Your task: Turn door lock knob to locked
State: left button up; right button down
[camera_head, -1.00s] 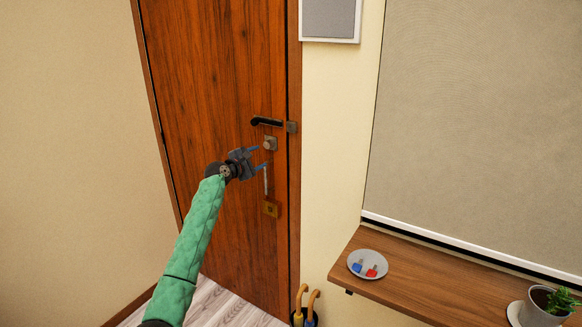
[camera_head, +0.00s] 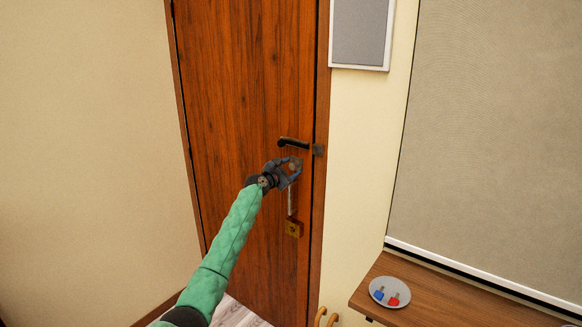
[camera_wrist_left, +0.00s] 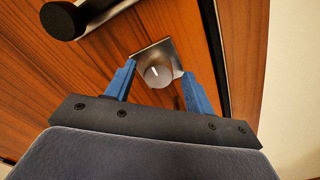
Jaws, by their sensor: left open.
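The lock knob (camera_wrist_left: 158,73) is a round silver knob with a white line mark, on a square metal plate on the wooden door (camera_head: 245,90). In the head view the knob (camera_head: 295,162) is partly hidden by my left gripper (camera_head: 294,170). My left gripper is open in front of the knob. In the left wrist view its two blue fingers (camera_wrist_left: 160,85) stand either side of the knob, with a visible gap on each side. Whether the fingers touch it is not clear. My right gripper is not in view.
A dark lever handle (camera_head: 293,142) sits just above the knob. A brass padlock (camera_head: 293,228) hangs below it. A wooden shelf (camera_head: 440,305) at right holds a grey dish (camera_head: 390,280) with a blue and a red item. A grey panel (camera_head: 360,32) is on the wall.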

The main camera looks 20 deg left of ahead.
pick_arm(q)
jog(key=shift+w, duration=0.3)
jog(key=shift+c, duration=0.2)
jog(key=c, duration=0.9)
jog(key=shift+c, duration=0.2)
